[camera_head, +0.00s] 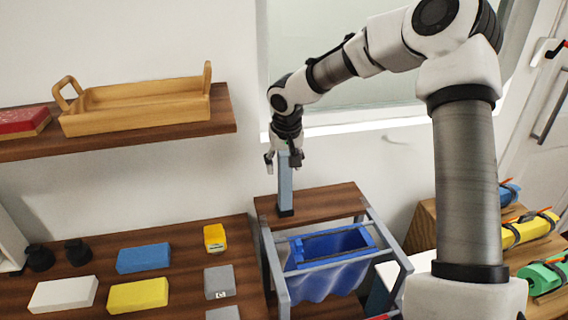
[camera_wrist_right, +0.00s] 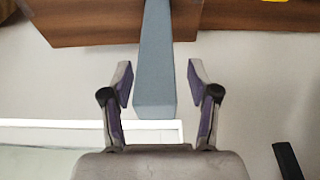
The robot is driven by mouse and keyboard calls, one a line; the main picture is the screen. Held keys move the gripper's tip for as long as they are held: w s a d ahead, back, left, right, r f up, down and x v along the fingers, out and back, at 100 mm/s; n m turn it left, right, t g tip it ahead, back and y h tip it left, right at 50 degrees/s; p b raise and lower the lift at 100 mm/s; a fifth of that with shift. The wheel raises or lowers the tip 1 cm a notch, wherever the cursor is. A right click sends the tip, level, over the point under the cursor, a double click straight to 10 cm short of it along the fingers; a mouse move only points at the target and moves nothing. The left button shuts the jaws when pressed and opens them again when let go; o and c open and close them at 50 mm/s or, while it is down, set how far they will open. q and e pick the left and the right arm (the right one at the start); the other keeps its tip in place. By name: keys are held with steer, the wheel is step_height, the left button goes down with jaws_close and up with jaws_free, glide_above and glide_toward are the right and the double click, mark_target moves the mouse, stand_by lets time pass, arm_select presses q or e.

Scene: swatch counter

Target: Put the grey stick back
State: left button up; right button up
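The grey stick (camera_head: 286,185) is a tall blue-grey bar standing upright on a wooden top (camera_head: 325,203), its foot in a small black base (camera_head: 285,212). My right gripper (camera_head: 283,160) is above it, pointing down, with its fingers around the stick's upper end. In the right wrist view the stick (camera_wrist_right: 155,60) lies between the two fingers (camera_wrist_right: 160,82), with a gap visible on each side, so the gripper is open. My left gripper is not in view.
The left counter holds blue (camera_head: 144,258), yellow (camera_head: 138,296), white (camera_head: 63,294) and grey (camera_head: 219,281) blocks. A wooden tray (camera_head: 137,106) sits on the shelf above. Coloured bundles (camera_head: 530,231) lie at the right.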

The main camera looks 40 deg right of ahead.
steer(key=shift+s+r, duration=0.1)
steer(key=shift+r, duration=0.2)
steer(key=v, duration=1.2)
steer(key=shift+b, duration=0.45)
